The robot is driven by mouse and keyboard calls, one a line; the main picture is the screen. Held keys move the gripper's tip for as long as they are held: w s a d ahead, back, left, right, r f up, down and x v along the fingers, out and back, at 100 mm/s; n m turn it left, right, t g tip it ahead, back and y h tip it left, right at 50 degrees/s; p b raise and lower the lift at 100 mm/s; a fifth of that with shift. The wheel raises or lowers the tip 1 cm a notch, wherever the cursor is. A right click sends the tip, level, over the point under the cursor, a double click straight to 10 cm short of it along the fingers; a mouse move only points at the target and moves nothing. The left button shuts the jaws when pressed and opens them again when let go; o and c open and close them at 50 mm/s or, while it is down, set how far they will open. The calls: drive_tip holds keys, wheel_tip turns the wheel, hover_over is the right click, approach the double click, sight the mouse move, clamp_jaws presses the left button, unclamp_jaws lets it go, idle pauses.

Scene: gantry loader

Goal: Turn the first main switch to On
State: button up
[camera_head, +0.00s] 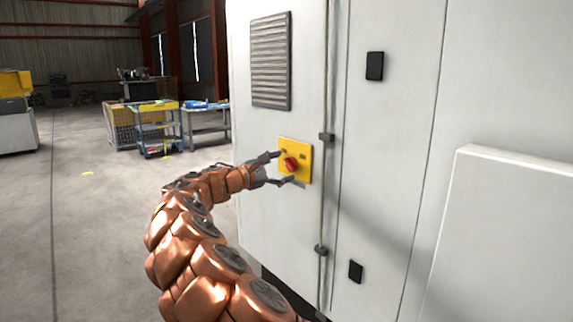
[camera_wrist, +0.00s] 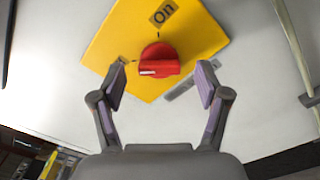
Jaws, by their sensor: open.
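The main switch is a red rotary knob (camera_head: 291,164) on a yellow plate (camera_head: 303,150), set on a tall light-grey cabinet (camera_head: 275,205). In the wrist view the red knob (camera_wrist: 158,62) has a white mark on the left end of its handle. An "On" label (camera_wrist: 163,12) sits above it on the yellow plate (camera_wrist: 110,45); the mark does not point at it. A second small label at the plate's left corner is partly hidden by a fingertip. My gripper (camera_wrist: 160,84) is open, its fingers on either side of the knob, apart from it. It also shows in the head view (camera_head: 281,168).
A louvred vent (camera_head: 270,60) is above the switch. Black latches (camera_head: 374,66) and a vertical rod (camera_head: 325,180) with brackets are right of it.

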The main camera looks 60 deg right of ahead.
drive_tip(key=shift+x, duration=1)
drive_tip(key=shift+c, duration=0.4)
drive_tip(key=c, duration=1.1)
drive_tip(key=shift+f, duration=0.1)
